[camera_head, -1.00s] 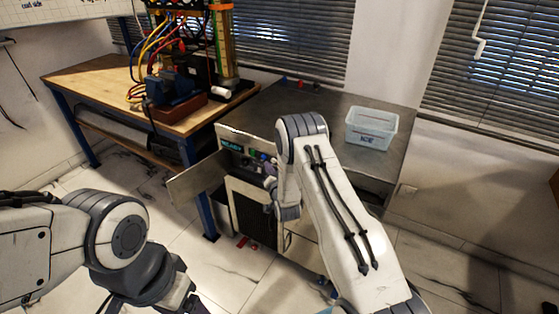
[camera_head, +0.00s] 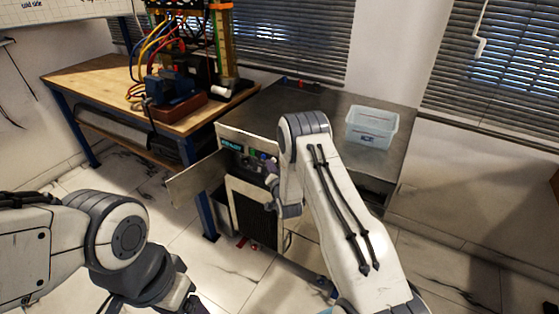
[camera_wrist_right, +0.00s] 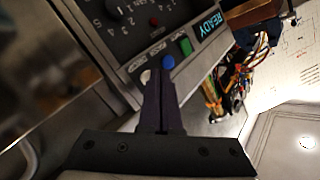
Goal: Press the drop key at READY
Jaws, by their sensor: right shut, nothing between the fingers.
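The control panel (camera_head: 240,158) is on the front of the metal bench. Its lit display (camera_wrist_right: 208,26) reads READY in the right wrist view. My left gripper (camera_head: 188,302) is at the bottom edge, mostly cut off.
An open panel door (camera_head: 192,180) juts out left of the panel. A clear bin (camera_head: 371,128) stands on the metal bench (camera_head: 300,97). A wooden table (camera_head: 95,80) with a wired rig is at the back left. The tiled floor ahead is mostly clear.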

